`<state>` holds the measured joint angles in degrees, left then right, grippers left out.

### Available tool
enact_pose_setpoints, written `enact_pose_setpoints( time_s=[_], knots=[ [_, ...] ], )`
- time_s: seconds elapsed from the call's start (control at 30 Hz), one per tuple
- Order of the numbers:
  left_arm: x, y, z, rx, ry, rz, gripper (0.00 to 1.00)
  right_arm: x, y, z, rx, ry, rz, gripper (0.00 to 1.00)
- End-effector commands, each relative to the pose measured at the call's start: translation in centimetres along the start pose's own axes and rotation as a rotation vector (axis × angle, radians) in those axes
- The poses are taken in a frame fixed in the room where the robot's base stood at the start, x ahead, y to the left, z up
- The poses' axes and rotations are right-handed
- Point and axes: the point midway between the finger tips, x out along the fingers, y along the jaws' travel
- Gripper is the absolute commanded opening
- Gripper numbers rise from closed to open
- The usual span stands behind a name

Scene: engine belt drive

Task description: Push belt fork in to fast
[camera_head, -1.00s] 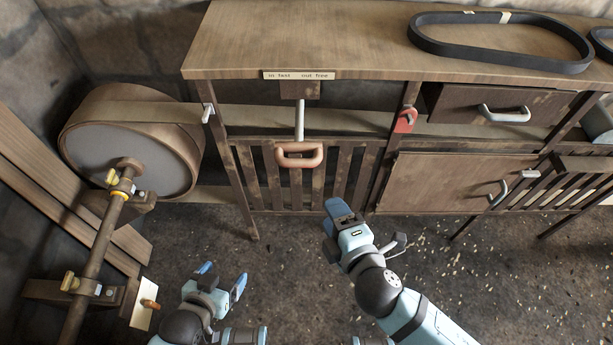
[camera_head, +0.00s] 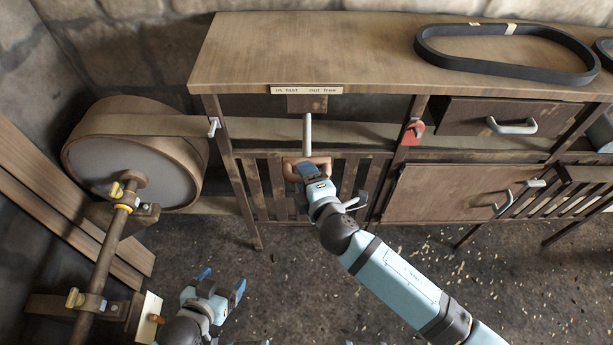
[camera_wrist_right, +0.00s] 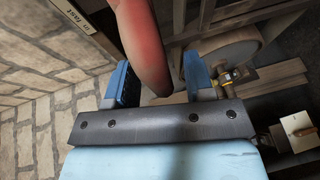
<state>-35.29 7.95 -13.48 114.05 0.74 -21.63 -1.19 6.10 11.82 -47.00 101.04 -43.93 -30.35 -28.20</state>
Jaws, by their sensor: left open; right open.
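The belt fork's handle (camera_head: 326,162) is a copper-coloured loop at the end of a pale rod (camera_head: 307,130) that comes out under the bench top. A label (camera_head: 306,90) above it reads "in fast" and "out free". My right gripper (camera_head: 306,168) is at the handle and hides most of it. In the right wrist view the handle (camera_wrist_right: 142,45) passes between the open fingers (camera_wrist_right: 158,85); I cannot tell whether they touch it. My left gripper (camera_head: 222,280) is open and empty, low above the floor at the left.
A large belt drum (camera_head: 135,160) stands left, with a flat belt (camera_head: 270,130) running along the bench. A red clip (camera_head: 412,132) is on the post right of the handle. A black belt (camera_head: 500,65) lies on the bench top (camera_head: 320,50). Drawers with handles are at right.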

Motion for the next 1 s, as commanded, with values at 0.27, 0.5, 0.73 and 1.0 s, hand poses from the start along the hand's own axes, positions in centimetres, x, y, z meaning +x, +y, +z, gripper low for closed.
enact_pose_setpoints(
  time_s=[0.27, 0.5, 0.73, 1.0],
  knots=[
    [0.0, -0.1, -0.4, 0.0, 0.008, -0.001, 0.83, 0.0, 0.0, 0.0, 0.0, 0.0, 0.0, 0.26],
    [0.0, -0.1, -0.4, 0.0, 0.008, -0.001, 0.83, 0.0, 0.0, 0.0, 0.0, 0.0, 0.0, 0.0],
    [-0.2, -0.1, -0.5, 0.001, 0.004, -0.001, 0.83, 3.3, 0.9, 1.4, -0.003, -0.002, 0.002, 0.0],
    [-0.1, -0.1, -0.4, 0.001, 0.003, -0.001, 0.83, 8.4, 1.8, 3.5, -0.002, -0.002, 0.001, 0.0]
  ],
)
